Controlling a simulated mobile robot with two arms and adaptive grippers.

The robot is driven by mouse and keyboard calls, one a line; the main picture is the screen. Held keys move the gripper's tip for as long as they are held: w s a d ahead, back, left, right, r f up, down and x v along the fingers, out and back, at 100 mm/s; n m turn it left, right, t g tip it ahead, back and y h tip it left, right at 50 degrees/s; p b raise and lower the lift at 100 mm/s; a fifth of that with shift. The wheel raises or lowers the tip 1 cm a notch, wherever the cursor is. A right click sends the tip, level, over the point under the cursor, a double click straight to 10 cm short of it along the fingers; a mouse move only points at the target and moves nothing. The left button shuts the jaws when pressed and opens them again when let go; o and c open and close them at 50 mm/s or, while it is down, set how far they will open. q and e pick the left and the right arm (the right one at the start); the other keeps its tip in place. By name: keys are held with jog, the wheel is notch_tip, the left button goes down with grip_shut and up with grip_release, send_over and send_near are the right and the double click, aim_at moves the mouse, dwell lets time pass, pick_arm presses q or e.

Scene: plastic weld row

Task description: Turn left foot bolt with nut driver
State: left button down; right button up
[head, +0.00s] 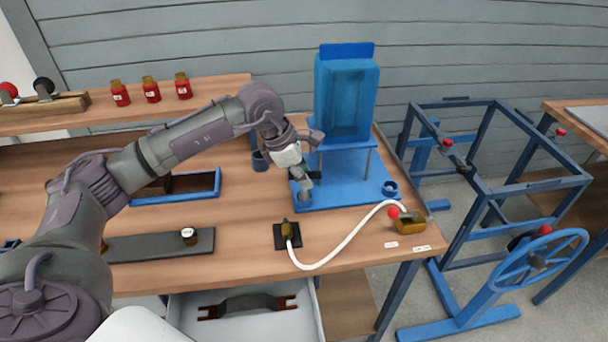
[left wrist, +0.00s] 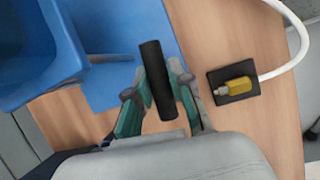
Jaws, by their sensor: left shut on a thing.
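My left gripper (head: 304,180) is at the front left corner of the blue base plate (head: 345,196) under the blue machine (head: 346,95). In the left wrist view the gripper (left wrist: 160,92) is shut on a black cylindrical handle (left wrist: 157,80), which looks like the nut driver's. The handle's far end is over the blue plate in that view. In the head view a grey round piece (head: 305,195) shows below the fingers at the left foot. The left foot bolt itself cannot be made out. A dark blue ring (head: 390,188) is at the plate's right corner. My right gripper is out of view.
A yellow fitting (head: 288,232) on a black pad with a white hose (head: 340,247) lies in front of the plate. A yellow block (head: 409,226) is at the right. A dark cup (head: 260,161) and blue tray (head: 205,190) stand left. An open drawer (head: 312,310) is below.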

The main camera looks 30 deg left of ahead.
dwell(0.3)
pick_arm(q)
jog(key=n+y, duration=0.1)
jog(key=n, duration=0.3)
jog(key=shift+d+t+b, duration=0.1)
jog(key=shift+t+b, duration=0.3)
jog(key=n+y, duration=0.2)
jog(key=n, duration=0.2)
jog(key=shift+b, duration=0.35)
jog(key=n+y, duration=0.1)
jog(key=n, duration=0.2)
jog(key=shift+n, duration=0.3)
jog(key=n+y, duration=0.1)
jog(key=n, duration=0.2)
jog(key=shift+w+y, duration=0.1)
jog(key=shift+y, duration=0.2)
jog(key=shift+r, duration=0.55)
jog(key=shift+r+p, duration=1.25)
jog(key=shift+r, duration=0.75)
